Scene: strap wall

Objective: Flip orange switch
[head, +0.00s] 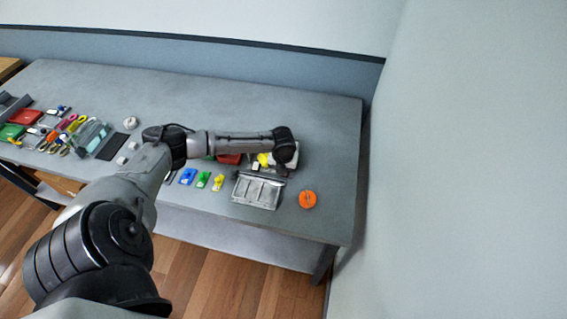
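An orange round piece (308,199) with a small dark mark at its middle lies near the front right of the grey table. It is the clearest orange thing on this side; I cannot tell whether it is the switch. Blue (187,176), green (203,180) and yellow (218,182) small pieces sit in a row to its left. My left arm reaches across the table, and its dark wrist end (285,148) is above and slightly left of the orange piece, apart from it in the picture. The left fingers are not clearly visible. My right gripper is not in view.
A grey metal tray-like panel (258,191) lies just left of the orange piece. Red and yellow (263,159) items are partly hidden under my forearm. Many small coloured objects crowd the table's left end. The table's (335,150) right end is bare, with a wall (470,160) beyond.

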